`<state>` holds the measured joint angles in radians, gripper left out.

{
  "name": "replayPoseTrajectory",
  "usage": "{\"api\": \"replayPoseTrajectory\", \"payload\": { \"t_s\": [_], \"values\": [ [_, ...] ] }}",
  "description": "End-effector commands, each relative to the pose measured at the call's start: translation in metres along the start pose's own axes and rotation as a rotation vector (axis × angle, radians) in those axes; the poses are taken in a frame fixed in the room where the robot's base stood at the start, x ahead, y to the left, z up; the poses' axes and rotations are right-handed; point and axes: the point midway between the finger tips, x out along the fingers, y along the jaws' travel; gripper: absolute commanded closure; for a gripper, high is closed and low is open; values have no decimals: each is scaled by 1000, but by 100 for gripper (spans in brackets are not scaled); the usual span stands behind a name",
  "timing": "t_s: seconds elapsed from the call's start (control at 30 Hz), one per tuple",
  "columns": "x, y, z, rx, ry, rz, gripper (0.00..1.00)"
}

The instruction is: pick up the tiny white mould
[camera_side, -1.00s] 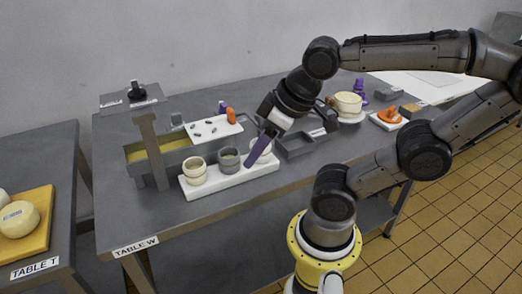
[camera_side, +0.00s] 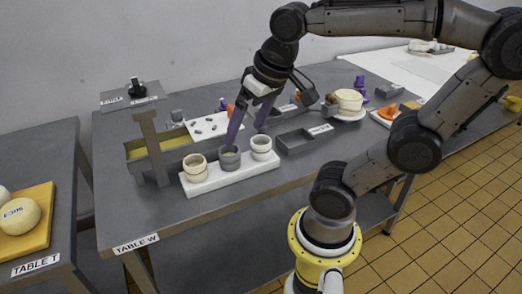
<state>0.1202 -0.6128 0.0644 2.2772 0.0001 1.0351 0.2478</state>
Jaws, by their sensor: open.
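Three small round moulds stand in a row on a white board (camera_side: 213,183). The left one is a cream mould (camera_side: 195,167), the middle one a grey mould (camera_side: 230,158), and the right one a pale, off-white mould (camera_side: 261,147). The pictures do not settle which of the two pale ones is the tiny white mould. My gripper (camera_side: 245,137) is open and points down, just above and behind the middle and right moulds. Its left purple finger overlaps the grey mould's far rim in the picture; I cannot tell whether they touch. Nothing is between the fingers.
A grey trough (camera_side: 142,150) with yellow inside and a post (camera_side: 151,147) stand left of the board. A white plate with small dark pieces (camera_side: 205,127) lies behind it. An empty grey tray (camera_side: 296,142) sits to the right. The front strip of the table is clear.

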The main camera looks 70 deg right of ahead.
Motion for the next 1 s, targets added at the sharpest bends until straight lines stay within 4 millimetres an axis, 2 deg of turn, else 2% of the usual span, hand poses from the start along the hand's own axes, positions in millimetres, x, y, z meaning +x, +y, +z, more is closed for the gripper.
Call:
{"api": "replayPoseTrajectory", "payload": {
  "t_s": [0.03,0.17,0.3,0.4,0.5,0.6,0.77,1.0],
  "values": [
    [3,9,-14,84,-33,30,0],
    [12,37,-45,298,-109,99,0],
    [31,86,-72,537,-199,172,0],
    [44,121,-79,662,-250,206,0],
    [55,148,-78,742,-286,224,0],
    [60,162,-72,787,-309,234,0],
    [69,167,-66,805,-313,237,0],
    [110,170,-50,802,-314,236,0]
  ]
}}
